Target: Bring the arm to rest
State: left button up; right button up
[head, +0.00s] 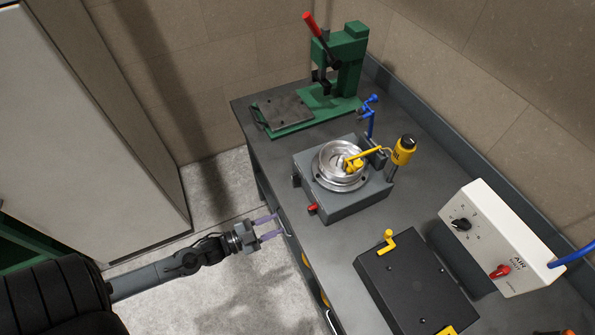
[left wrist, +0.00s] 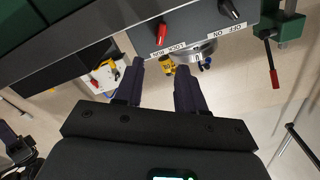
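My left gripper (head: 268,227) is at the end of my outstretched left arm, just left of the workbench's edge and over the floor. Its two purplish fingers are apart, with nothing between them. In the left wrist view the fingers (left wrist: 162,82) also stand apart and empty, pointing toward the front of a grey box. The gripper looks clear of the bench and touches nothing that I can make out.
The workbench (head: 345,238) holds a green lever press (head: 345,70), a grey fixture with a round metal seat (head: 343,195), a black box (head: 405,285) and a white air control box (head: 500,238). A pale cabinet (head: 80,120) stands at left. Open floor (head: 210,280) lies between.

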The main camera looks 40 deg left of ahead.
pick_arm(q)
jog(key=w+d+r+n+g+y, duration=0.35)
jog(key=d+r+n, duration=0.35)
jog(key=d, duration=0.5)
jog(key=s+n+g+y, duration=0.1)
jog(key=s+g+y, duration=0.1)
jog(key=s+g, duration=0.95)
notch_tip(320, 180, up, 20)
jog(key=s+t+p, duration=0.1)
jog(key=p, duration=1.9)
jog(key=shift+s+a+t+p, duration=0.3)
jog(key=shift+a+p, duration=0.05)
jog(key=shift+p, duration=0.05)
